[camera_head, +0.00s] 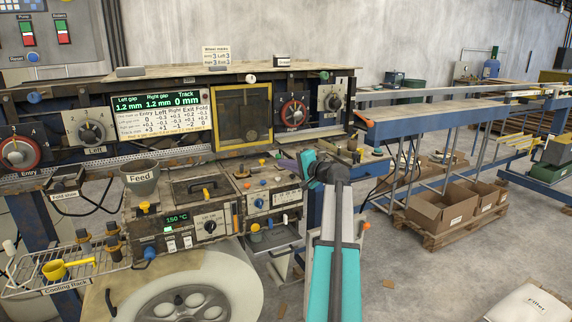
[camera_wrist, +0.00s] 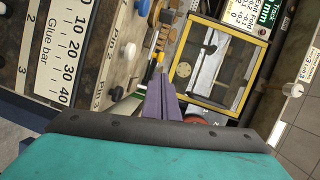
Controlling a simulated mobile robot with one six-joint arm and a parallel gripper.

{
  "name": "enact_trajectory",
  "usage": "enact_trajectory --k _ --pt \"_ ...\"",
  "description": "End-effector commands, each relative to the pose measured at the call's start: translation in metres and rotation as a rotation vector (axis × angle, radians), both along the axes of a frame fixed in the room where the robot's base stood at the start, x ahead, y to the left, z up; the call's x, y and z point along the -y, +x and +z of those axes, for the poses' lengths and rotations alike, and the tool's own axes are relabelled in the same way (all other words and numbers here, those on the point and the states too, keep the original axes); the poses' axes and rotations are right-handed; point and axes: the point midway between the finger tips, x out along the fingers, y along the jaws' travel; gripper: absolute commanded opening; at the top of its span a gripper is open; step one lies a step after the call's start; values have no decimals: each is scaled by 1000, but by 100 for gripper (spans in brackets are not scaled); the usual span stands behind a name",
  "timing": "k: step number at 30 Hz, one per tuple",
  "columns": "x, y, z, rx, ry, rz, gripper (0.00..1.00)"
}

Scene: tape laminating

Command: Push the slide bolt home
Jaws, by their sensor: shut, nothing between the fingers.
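My gripper (camera_head: 288,163) is shut and empty, its purple fingers pointing left in the head view, in front of the machine below the yellow-framed window (camera_head: 243,147). In the wrist view the closed fingertips (camera_wrist: 159,82) point up the picture, beside the yellow-framed window (camera_wrist: 229,68). Small metal parts (camera_wrist: 166,35) and a yellow-orange piece (camera_wrist: 160,56) lie on the worn plate beyond the tips. I cannot tell for certain which part is the slide bolt or how far it is in. My arm hides part of the machine's right side.
A red dial (camera_head: 294,113) is right of the window. A heated unit with a feed cup (camera_head: 141,181) and small knobs stands below left. A wire cooling rack (camera_head: 62,268) is at lower left. The blue conveyor (camera_head: 440,116) is at right, with open floor in front.

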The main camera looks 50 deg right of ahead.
Motion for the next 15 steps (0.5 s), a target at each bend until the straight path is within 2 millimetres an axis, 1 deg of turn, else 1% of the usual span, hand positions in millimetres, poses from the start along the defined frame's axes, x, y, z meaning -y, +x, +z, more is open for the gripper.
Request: enact_trajectory --k 1,9,15 --pt "2 8 1 0 0 1 0" --pt "4 47 -5 0 0 2 0" --pt "6 65 -8 0 0 1 0"
